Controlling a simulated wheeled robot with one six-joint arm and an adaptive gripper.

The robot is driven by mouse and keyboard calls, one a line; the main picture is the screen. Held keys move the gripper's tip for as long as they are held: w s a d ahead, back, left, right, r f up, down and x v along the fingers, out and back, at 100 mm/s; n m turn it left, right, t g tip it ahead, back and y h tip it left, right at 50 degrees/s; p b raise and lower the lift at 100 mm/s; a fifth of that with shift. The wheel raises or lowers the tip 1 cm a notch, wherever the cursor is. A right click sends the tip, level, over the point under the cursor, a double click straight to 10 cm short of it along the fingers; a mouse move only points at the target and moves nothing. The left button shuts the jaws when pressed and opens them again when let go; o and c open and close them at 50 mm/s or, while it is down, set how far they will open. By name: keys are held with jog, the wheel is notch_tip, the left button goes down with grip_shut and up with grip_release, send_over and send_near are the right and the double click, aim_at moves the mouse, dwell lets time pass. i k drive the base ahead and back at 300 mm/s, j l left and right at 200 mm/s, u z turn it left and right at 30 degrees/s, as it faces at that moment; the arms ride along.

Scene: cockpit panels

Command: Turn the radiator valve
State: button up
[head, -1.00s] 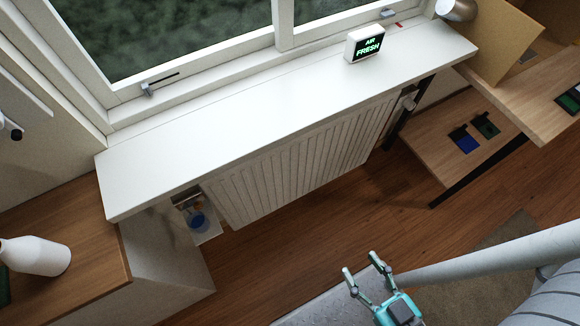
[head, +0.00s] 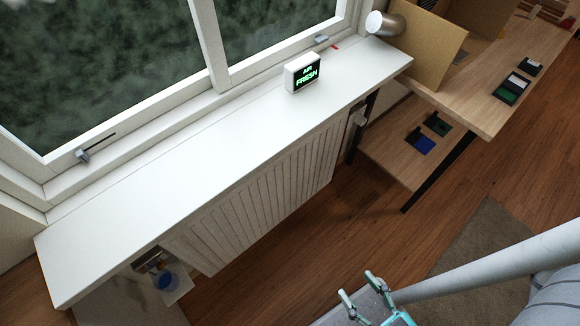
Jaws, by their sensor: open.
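The white ribbed radiator (head: 258,202) stands under the white window sill. A small pale fitting (head: 358,117) at its right end, partly shaded by the sill, looks like the radiator valve; its detail is too small to tell. My gripper (head: 356,285) is at the bottom of the head view, over the floor. Its two fingers are apart with nothing between them. It is well away from the radiator and the fitting, touching neither.
A wooden desk (head: 490,100) with a dark leg stands right of the fitting. The wooden floor (head: 350,220) before the radiator is clear.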

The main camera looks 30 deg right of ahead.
aim_at(360, 118)
jog(key=i+l+z, duration=0.2)
jog(key=z, duration=0.25)
jog(key=i+l+z, duration=0.1)
jog(key=i+z, duration=0.2)
jog(key=z, duration=0.15)
